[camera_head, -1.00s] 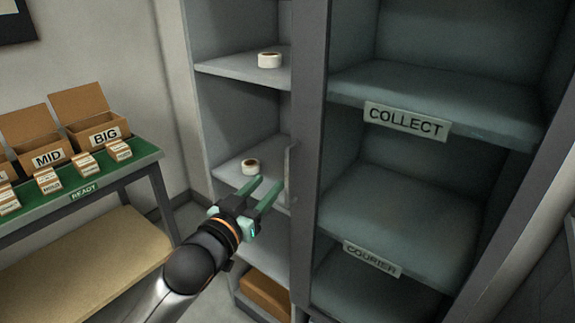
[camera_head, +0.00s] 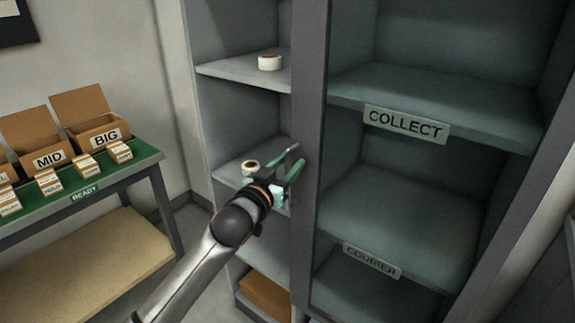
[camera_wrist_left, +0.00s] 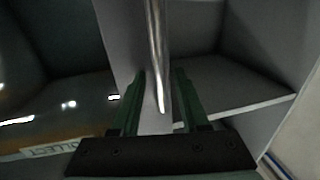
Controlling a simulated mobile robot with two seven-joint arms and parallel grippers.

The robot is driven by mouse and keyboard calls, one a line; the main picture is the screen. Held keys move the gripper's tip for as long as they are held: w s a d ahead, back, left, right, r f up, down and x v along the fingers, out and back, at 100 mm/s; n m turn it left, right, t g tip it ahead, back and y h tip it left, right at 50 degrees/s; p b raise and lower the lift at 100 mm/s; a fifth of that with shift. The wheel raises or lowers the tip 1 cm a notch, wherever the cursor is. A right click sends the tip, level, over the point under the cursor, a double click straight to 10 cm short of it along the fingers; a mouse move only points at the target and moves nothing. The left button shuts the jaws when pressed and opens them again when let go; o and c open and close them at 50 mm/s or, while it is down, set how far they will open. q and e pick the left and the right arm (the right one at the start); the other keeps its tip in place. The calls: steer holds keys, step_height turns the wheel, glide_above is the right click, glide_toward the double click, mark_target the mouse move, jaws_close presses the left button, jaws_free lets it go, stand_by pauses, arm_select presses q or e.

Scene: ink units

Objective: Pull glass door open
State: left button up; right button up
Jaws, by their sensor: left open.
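The glass door covers the right bay of a grey cabinet. Its dark upright frame (camera_head: 309,90) runs down the middle of the head view, and glints on its pane show at the left of the left wrist view. Its handle, a vertical metal bar (camera_wrist_left: 156,50), comes down between my fingers in the left wrist view. The door looks shut. My left gripper (camera_head: 297,157) is open at the handle, one green finger on each side; it also shows in the left wrist view (camera_wrist_left: 157,92). I cannot tell whether either finger touches the bar. My right gripper is not in view.
The left bay's open shelves hold a tape roll (camera_head: 270,62) and a lower tape roll (camera_head: 250,167). Behind the pane are shelves labelled COLLECT (camera_head: 406,124) and COURIER (camera_head: 371,259). A green-topped bench (camera_head: 135,162) with boxes stands at the left.

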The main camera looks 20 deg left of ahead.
arm_select(q)
jaws_close()
stand_by(1.3)
